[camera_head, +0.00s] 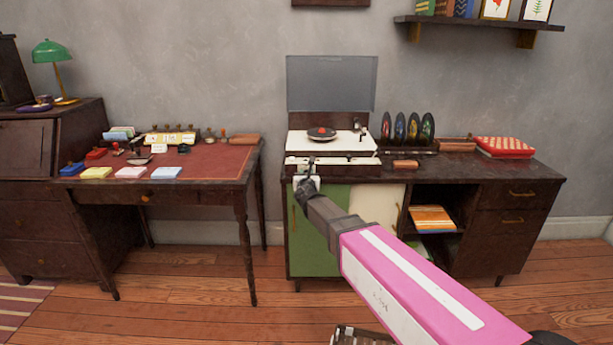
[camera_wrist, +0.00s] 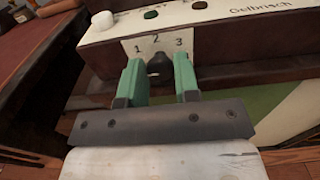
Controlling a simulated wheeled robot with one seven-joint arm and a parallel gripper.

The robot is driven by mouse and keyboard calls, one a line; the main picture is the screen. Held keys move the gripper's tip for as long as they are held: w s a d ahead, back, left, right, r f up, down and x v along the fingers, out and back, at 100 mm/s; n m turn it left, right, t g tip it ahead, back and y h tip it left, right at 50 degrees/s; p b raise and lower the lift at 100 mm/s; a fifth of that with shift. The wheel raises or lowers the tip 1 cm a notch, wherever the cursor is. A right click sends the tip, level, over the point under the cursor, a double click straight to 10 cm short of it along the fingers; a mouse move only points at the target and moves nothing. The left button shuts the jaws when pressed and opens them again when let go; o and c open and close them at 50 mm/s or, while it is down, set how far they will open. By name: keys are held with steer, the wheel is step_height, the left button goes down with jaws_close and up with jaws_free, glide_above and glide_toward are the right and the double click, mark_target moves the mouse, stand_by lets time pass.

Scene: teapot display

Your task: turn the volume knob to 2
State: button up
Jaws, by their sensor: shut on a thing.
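The volume knob (camera_wrist: 160,70) is a small dark knob on a pale plate (camera_wrist: 158,42) marked 1, 2 and 3, on the front of the record player. The 1 is at left, the 2 at top and the 3 at right. My gripper (camera_wrist: 160,76) has its green fingers on either side of the knob, shut on it. Which number the knob points to I cannot tell. In the head view, my gripper (camera_head: 306,186) is at the player's front left, hiding the knob. The record player (camera_head: 350,143) has its lid up.
A white button (camera_wrist: 102,20), a green one (camera_wrist: 151,14) and a brown one (camera_wrist: 199,5) sit above the plate. Several upright discs (camera_head: 413,128) stand right of the player. The desk (camera_head: 215,165) at left holds stamps and pads. Floor between the desk and cabinet is clear.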

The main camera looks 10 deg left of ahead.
steer(key=shift+m, duration=1.5)
steer(key=o, duration=0.9)
steer(key=shift+s+d, duration=0.1)
steer(key=shift+s, duration=0.05)
steer(key=v, duration=1)
steer(key=shift+s, duration=0.3)
